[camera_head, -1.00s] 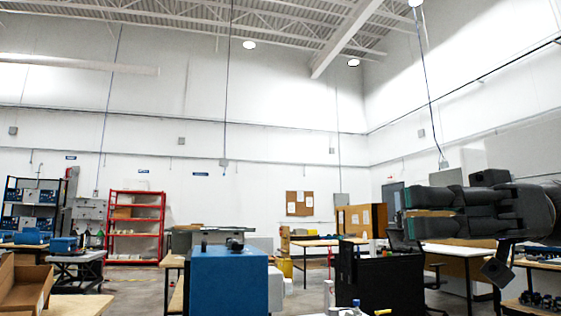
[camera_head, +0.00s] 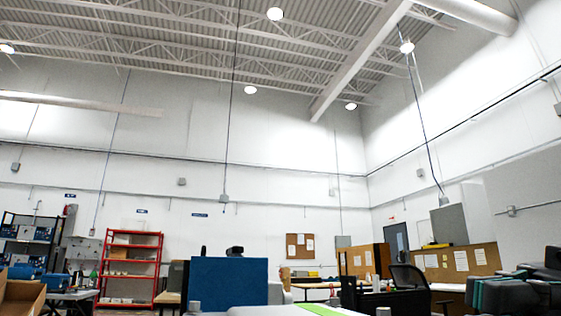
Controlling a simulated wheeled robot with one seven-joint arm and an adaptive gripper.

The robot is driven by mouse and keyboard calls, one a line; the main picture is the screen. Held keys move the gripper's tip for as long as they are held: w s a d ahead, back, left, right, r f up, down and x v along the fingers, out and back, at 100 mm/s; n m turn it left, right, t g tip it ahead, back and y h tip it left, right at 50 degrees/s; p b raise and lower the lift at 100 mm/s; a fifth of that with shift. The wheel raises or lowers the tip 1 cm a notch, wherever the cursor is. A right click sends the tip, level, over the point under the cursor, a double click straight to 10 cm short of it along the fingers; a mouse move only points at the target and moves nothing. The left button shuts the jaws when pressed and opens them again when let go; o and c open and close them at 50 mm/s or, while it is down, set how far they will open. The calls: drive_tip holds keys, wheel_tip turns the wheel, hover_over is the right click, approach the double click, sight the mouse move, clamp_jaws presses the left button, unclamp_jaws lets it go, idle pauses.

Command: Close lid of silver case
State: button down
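My gripper (camera_head: 482,291) is at the lower right, partly cut off by the frame edge, with teal pads on its dark fingers. The gap between its fingers is not clear, and I see nothing held in it. No silver case can be made out for certain. A pale grey flat surface (camera_head: 262,311) with a bright green strip (camera_head: 322,310) shows at the bottom edge, mostly out of frame. I cannot tell whether it belongs to the case. My gripper is well to the right of it and apart from it.
A blue box-like panel (camera_head: 229,281) stands at the bottom centre. A black office chair (camera_head: 410,285) is between it and my gripper. A red shelf rack (camera_head: 130,267) and an open cardboard box (camera_head: 22,297) are at the left. A corkboard (camera_head: 462,261) is behind at the right.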

drive_tip(key=shift+s+f+b, duration=0.15)
drive_tip(key=shift+f+b, duration=0.45)
drive_tip(key=shift+f, duration=0.55)
drive_tip(key=shift+s+f+b, duration=0.15)
drive_tip(key=shift+f+b, duration=0.4)
drive_tip(key=shift+f, duration=0.75)
drive_tip(key=shift+r, duration=0.1)
drive_tip(key=w+d+r+p, duration=0.1)
drive_tip(key=d+r+p, duration=0.3)
drive_tip(key=d, duration=0.7)
drive_tip(key=shift+w+d+r+p, duration=0.2)
drive_tip(key=shift+w+p, duration=0.15)
drive_tip(key=shift+p, duration=0.05)
